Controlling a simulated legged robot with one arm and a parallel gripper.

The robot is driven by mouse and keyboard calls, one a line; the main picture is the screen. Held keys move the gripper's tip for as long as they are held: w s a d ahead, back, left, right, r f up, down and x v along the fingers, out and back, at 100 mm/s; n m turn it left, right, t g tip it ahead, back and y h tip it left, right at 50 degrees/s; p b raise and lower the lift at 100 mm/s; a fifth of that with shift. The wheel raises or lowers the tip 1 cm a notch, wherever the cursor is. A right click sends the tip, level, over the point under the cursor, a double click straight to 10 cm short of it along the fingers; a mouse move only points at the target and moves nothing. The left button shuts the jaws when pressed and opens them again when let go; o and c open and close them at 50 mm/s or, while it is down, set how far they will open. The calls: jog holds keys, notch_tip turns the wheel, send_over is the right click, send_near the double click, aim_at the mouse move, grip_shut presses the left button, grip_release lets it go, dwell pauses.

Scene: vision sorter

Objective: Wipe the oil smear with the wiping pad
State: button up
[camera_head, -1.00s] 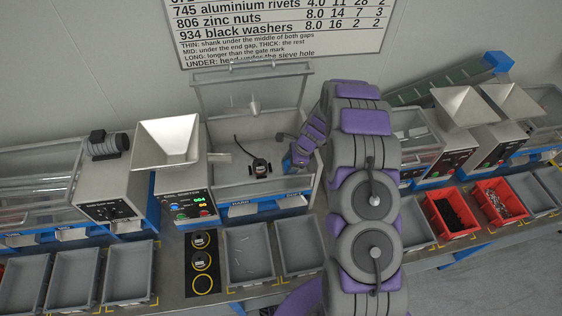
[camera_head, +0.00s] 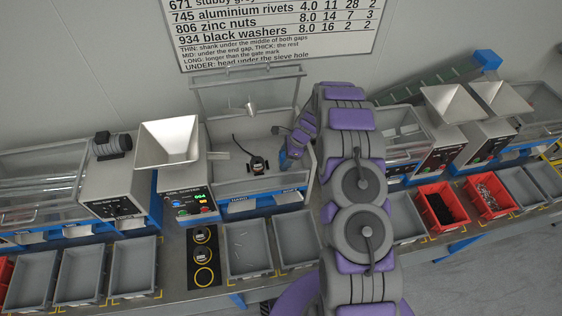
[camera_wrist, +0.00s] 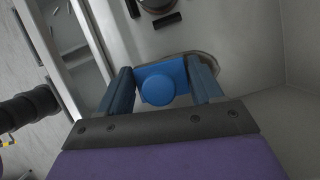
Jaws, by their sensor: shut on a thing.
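My gripper (camera_wrist: 160,87) is shut on the wiping pad (camera_wrist: 158,88), a blue block with a round knob, seen between the two fingers in the wrist view. The pad is over a grey surface and covers part of the oil smear (camera_wrist: 207,60), a dull brownish-grey patch whose rim shows beyond the pad. I cannot tell whether the pad touches the surface. In the head view my gripper (camera_head: 287,160) is small, inside the right part of the open sorter bay; the pad and smear are hard to make out there.
A black device with a cable (camera_head: 257,163) stands in the bay, left of my gripper. The sorter's control box (camera_head: 183,200) and hopper (camera_head: 168,142) are further left. Grey bins (camera_head: 247,246) line the front. Bay walls surround the gripper closely.

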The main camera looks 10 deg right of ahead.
jog(key=shift+w+d+p, duration=0.15)
jog(key=shift+w+p, duration=0.25)
jog(key=shift+w, duration=0.5)
jog(key=shift+w+d+p, duration=0.2)
jog(key=shift+w+p, duration=0.15)
jog(key=shift+w, duration=0.6)
jog(key=shift+w+d+p, duration=0.15)
jog(key=shift+w+p, duration=0.25)
jog(key=shift+w, duration=0.5)
jog(key=shift+w+d+r, duration=0.1)
jog(key=shift+w, duration=1.3)
jog(key=shift+s, duration=0.15)
jog(key=shift+s+f, duration=0.25)
jog(key=shift+s, duration=0.25)
jog(key=shift+s+a+r+b, duration=0.1)
jog(key=shift+s+b, duration=0.1)
jog(key=shift+s, duration=1.5)
jog(key=shift+s+a+r+b, duration=0.1)
jog(key=shift+s+b, duration=0.15)
jog(key=shift+s, duration=1.45)
jog(key=shift+s+a+r+b, duration=0.1)
jog(key=shift+s+b, duration=0.1)
jog(key=shift+s, duration=1.5)
